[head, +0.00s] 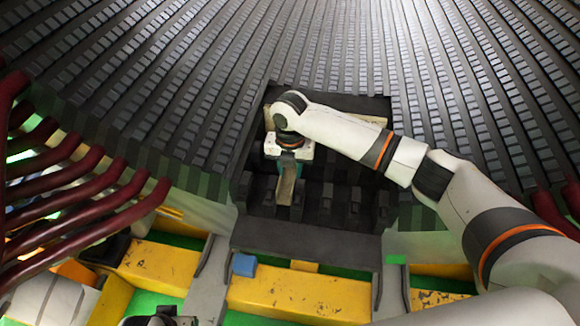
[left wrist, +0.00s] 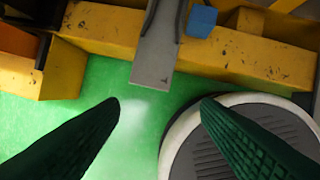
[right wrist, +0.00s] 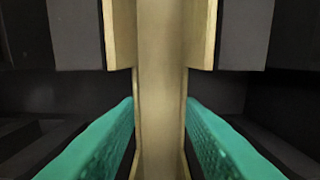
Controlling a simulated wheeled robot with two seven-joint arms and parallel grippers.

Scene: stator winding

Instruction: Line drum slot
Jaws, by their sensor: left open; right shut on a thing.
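The large dark drum (head: 190,90) with ribbed rows fills the back of the head view, with a recessed opening (head: 340,205) at its lower middle. My right gripper (head: 287,178) is at this opening, pointing down, shut on a beige liner strip (head: 285,190). In the right wrist view the strip (right wrist: 161,90) stands upright between the teal fingers, with beige edges on both sides of it and dark blocks around. Whether the strip touches the slot walls cannot be told. My left gripper (left wrist: 160,105) is open and empty, above the green floor.
A yellow beam (head: 300,293) runs below the opening, with a small blue block (head: 244,265) on it. Dark red curved pipes (head: 75,195) crowd the left side. Grey brackets (left wrist: 157,55) cross the beam.

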